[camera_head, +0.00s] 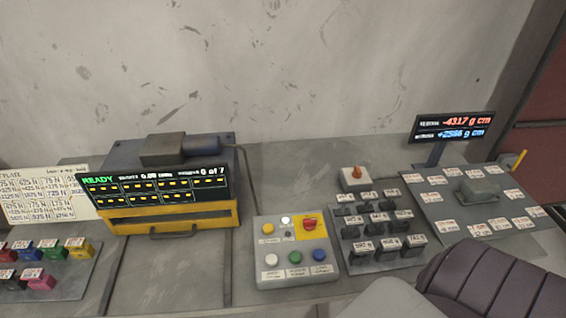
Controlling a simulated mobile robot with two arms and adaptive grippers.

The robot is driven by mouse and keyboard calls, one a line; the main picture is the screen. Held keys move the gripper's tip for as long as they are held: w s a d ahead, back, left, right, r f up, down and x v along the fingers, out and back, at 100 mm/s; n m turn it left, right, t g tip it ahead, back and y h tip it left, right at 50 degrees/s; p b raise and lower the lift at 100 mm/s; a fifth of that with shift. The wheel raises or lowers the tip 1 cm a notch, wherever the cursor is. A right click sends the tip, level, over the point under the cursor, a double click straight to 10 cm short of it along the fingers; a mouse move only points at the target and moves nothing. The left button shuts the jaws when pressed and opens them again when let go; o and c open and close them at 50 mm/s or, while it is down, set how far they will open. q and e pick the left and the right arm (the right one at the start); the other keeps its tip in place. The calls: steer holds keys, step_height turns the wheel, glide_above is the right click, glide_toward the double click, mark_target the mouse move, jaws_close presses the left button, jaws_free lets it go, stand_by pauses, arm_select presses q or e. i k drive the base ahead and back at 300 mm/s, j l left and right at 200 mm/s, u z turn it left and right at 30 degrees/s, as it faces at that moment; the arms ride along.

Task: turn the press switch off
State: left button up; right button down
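A grey control box (264,253) stands on the bench near the middle. It carries a red rotary switch (309,224) on a yellow plate, a small white lamp or button (285,220), and yellow, white, green and blue buttons. A second switch, with an orange-red knob (356,172), sits on a small pale box behind and to the right. The labels are too small to read, so I cannot tell which one is the press switch, nor its exact setting. Neither of my grippers shows in the head view.
A machine with a yellow front (170,219) and a READY display (155,185) stands to the left. Labelled dark weights (362,247) stand right of the control box, near a display (452,128). A large dark ribbed shape (490,280) covers the lower right. Coloured blocks (50,252) sit far left.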

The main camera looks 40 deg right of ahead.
mark_target(309, 224)
steer(key=z, duration=1.25)
